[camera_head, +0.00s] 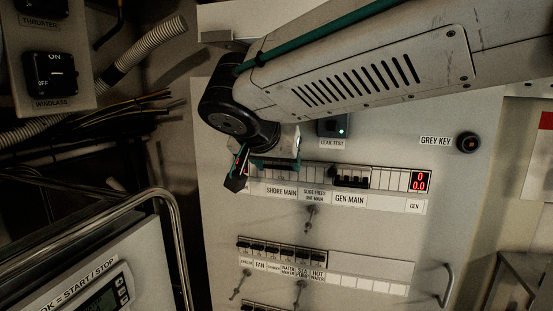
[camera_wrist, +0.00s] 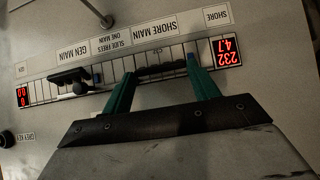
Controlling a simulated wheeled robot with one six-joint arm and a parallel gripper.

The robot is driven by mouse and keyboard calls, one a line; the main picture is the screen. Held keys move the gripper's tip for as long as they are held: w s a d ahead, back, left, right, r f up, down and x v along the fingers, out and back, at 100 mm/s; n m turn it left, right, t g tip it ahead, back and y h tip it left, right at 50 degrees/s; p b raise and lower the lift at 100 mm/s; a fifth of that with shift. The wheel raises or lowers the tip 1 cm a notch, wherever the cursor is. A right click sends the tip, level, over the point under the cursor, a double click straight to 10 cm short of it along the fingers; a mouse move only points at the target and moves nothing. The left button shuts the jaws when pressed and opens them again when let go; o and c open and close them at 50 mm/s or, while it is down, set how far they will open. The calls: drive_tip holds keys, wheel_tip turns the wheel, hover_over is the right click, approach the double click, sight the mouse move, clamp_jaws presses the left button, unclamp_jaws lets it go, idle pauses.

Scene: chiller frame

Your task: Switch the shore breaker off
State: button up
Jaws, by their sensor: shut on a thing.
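The shore breaker (camera_wrist: 162,71) is a wide black toggle on the breaker row by the SHORE MAIN label (camera_wrist: 154,32). My gripper (camera_wrist: 160,66) has its two green fingers at either end of this toggle and is shut on it. The fingers partly cover the row there. The shore display (camera_wrist: 229,53) is lit red and reads 232 and 4.7. In the head view my gripper (camera_head: 272,163) is at the left end of the row, and my arm hides the shore breaker.
The gen main breaker (camera_head: 350,178), dark, sits right of it; its display (camera_head: 420,181) reads zeros. A slide label (camera_head: 314,194) lies between. Lower is a row of small breakers (camera_head: 282,252). A grey key switch (camera_head: 467,142) and a door handle (camera_head: 447,285) are at right.

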drive_tip(key=f+t+h, duration=0.1)
drive_tip(key=t, duration=0.1)
drive_tip(key=s+f+t, duration=0.1)
drive_tip(key=t, duration=0.1)
drive_tip(key=shift+a+f+t+h, duration=0.2)
drive_tip(key=shift+f+t+h, duration=0.1)
drive_tip(key=shift+t+h, duration=0.1)
drive_tip(key=f+t+h, duration=0.1)
drive_tip(key=t, duration=0.1)
drive_tip(key=shift+f+t, duration=0.15)
drive_tip(key=shift+t, duration=0.15)
drive_tip(key=shift+w+d+f+t+h, duration=0.1)
drive_tip(key=shift+f+t+h, duration=0.2)
drive_tip(key=shift+t, duration=0.4)
drive_tip(key=shift+w+f+t+h, duration=0.1)
drive_tip(key=shift+f+t+h, duration=0.15)
drive_tip(key=shift+t, duration=0.45)
drive_tip(key=o, duration=1)
drive_tip(key=v, duration=0.7)
drive_tip(key=shift+s+f, duration=0.2)
drive_tip(key=shift+s, duration=0.15)
